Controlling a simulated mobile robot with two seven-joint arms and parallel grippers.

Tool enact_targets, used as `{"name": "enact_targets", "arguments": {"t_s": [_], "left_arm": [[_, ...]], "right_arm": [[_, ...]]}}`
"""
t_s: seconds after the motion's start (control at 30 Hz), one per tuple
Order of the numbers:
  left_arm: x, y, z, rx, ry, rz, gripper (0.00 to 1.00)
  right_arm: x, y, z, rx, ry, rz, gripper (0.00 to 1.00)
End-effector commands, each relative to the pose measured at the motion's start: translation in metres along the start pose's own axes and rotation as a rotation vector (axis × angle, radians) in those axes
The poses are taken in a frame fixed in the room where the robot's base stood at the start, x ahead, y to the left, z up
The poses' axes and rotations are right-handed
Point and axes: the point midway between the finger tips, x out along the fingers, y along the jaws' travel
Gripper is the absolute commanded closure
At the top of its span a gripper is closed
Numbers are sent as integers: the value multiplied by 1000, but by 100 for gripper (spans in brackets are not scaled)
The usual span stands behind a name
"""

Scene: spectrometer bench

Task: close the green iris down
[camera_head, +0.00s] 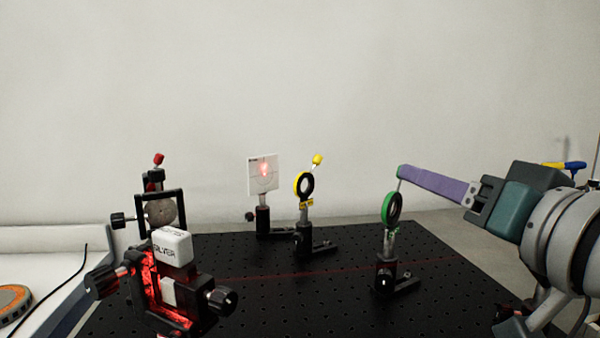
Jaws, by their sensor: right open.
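The green iris (391,209) is a green-rimmed ring with a dark centre, upright on a post and black base on the breadboard. Its thin lever rises from the ring's top to the tip of my right gripper (403,173). The lever's end is hidden by the purple finger or too small to make out. My right gripper comes in from the right, with its long purple finger pointing left. The jaws are open, seen side-on, so the second finger is hidden. I cannot tell whether the finger touches the lever. My left gripper is out of view.
A yellow iris (304,186) with a yellow-tipped lever stands left of the green one. Behind it is a white target card (263,172) with a red spot. Optic mounts (172,285) lit red stand front left. The breadboard (300,300) is clear at centre front.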

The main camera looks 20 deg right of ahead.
Motion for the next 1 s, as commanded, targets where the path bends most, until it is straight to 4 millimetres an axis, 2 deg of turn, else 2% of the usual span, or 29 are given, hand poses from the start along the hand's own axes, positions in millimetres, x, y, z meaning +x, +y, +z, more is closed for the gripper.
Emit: {"name": "enact_targets", "arguments": {"t_s": [0.1,0.3,0.47,0.7,0.77,1.0], "left_arm": [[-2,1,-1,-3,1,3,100],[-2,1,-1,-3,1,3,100],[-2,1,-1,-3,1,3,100],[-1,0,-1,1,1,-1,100],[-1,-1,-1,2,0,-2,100],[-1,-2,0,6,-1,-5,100]], "right_arm": [[23,-1,-1,2,2,-2,52],[50,0,0,-1,0,0,52],[59,0,0,-1,-1,0,52],[60,0,0,-1,-1,0,52],[60,0,0,-1,-1,0,57],[60,0,0,-1,-1,0,84]]}}
